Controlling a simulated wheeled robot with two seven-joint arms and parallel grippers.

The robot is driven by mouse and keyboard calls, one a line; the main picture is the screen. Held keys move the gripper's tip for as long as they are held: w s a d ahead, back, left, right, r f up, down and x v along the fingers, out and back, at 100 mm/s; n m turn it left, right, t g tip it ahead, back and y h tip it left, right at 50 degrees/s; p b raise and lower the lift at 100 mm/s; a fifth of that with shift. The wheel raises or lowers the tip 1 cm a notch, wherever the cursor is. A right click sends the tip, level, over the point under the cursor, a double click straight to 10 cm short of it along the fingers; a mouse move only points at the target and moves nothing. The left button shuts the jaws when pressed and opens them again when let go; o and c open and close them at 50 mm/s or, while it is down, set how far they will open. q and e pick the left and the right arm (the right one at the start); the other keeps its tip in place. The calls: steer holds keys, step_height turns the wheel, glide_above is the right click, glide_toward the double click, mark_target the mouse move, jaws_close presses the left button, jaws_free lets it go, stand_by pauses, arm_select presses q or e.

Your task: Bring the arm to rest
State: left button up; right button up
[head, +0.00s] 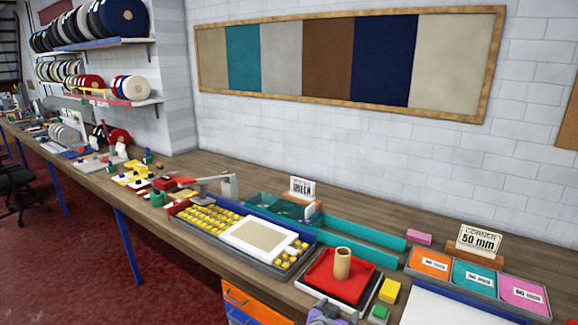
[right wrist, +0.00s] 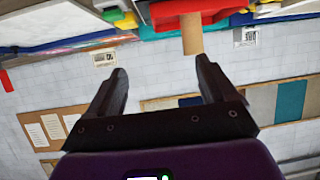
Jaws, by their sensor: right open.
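My right gripper (right wrist: 162,64) is open in the right wrist view, with its two dark fingers apart and only wall visible between them. In the head view part of the right gripper (head: 325,316) shows at the bottom edge, in front of a red tray (head: 325,284). A tan tube (head: 342,265) stands upright on the red tray. The tube also shows upside down in the right wrist view (right wrist: 192,36), beyond the fingers and apart from them. My left gripper is in neither view.
A long wooden bench (head: 190,238) runs along the wall. A keyboard-like box of yellow pieces (head: 203,219) bears a white-framed panel (head: 262,234). Orange, teal and pink bins (head: 475,279) stand at right. Small yellow (head: 389,291) and green (head: 379,313) blocks are near the gripper.

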step_height(320, 180, down, 7)
steer(key=w+d+n+y, duration=0.1)
steer(key=w, duration=0.1)
steer(key=s+f+n+g+y, duration=0.1)
steer(key=s+f+g+y, duration=0.1)
steer(key=s+f, duration=0.45)
steer(key=s+f+n+g+y, duration=0.1)
steer(key=s+f+g+y, duration=0.2)
steer(key=f, duration=0.7)
steer(key=s+a+f+g+y, duration=0.2)
steer(key=s+f+g, duration=0.1)
steer(key=s, duration=0.7)
steer(key=s+a+f+g+y, duration=0.2)
steer(key=s+f, duration=0.2)
steer(key=s, duration=0.6)
steer(key=shift+s+f+g+y, duration=0.25)
steer(key=shift+f+g+y, duration=0.15)
steer(key=shift+a, duration=0.1)
